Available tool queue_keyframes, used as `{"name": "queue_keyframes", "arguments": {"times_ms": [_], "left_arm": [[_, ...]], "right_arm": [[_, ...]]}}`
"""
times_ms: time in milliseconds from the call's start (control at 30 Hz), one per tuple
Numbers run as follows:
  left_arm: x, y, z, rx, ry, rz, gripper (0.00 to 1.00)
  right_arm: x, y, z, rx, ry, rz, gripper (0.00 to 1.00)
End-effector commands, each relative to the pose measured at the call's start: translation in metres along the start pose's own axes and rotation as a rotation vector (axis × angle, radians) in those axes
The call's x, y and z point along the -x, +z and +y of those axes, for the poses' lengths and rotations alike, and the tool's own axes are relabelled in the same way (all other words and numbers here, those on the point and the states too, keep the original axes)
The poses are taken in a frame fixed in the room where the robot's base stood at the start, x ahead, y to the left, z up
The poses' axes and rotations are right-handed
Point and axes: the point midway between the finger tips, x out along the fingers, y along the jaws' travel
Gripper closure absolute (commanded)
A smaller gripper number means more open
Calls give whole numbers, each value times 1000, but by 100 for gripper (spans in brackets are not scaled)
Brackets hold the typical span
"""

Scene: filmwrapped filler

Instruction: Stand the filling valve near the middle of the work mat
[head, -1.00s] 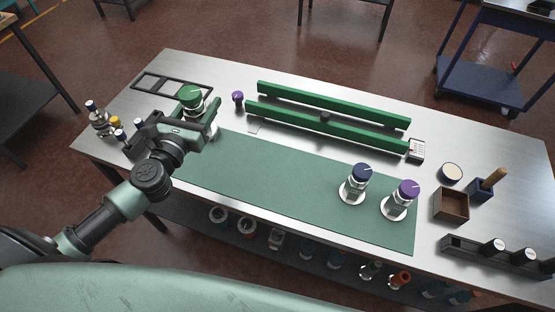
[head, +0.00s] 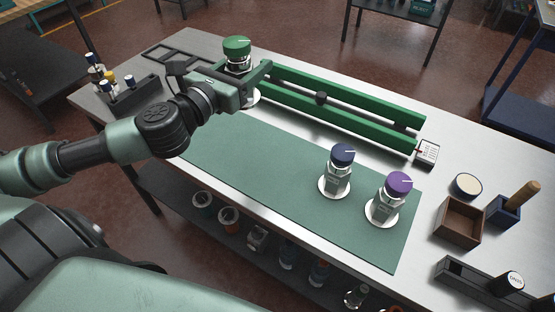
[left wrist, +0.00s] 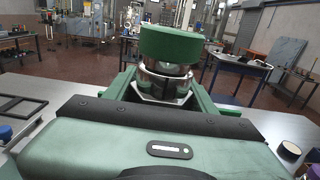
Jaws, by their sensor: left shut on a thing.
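The green-capped valve (head: 237,46) is upright at the back left of the bench, with a metal body and a white round base. I take it to be the filling valve. My left gripper (head: 246,82) is shut around its body. In the left wrist view its green cap (left wrist: 171,44) stands above the jaws. Part of the base shows below the gripper; whether it touches the bench is unclear. The green work mat (head: 270,180) lies in front and to the right, its middle bare. My right gripper is not in view.
A blue-capped valve (head: 342,155) and a purple-capped valve (head: 398,184) stand on the mat's right part. Green rails (head: 350,118) run behind the mat. A wooden box (head: 460,221) and dark rack (head: 465,277) are at right; a bottle holder (head: 136,92) is at left.

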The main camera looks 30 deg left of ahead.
Motion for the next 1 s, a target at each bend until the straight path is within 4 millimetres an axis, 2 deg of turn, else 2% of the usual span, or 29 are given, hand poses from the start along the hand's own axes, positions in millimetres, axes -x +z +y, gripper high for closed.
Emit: {"name": "queue_keyframes", "arguments": {"times_ms": [200,500,633,867,1000], "left_arm": [[0,-49,0,5,2,0,100],[0,-120,0,4,2,-1,100],[0,-140,0,2,2,-2,100],[0,-156,0,1,1,-3,100],[0,-178,0,3,2,-2,100]], "right_arm": [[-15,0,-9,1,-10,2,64],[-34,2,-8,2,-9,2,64],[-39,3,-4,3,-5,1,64],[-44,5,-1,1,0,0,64],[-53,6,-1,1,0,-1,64]]}}
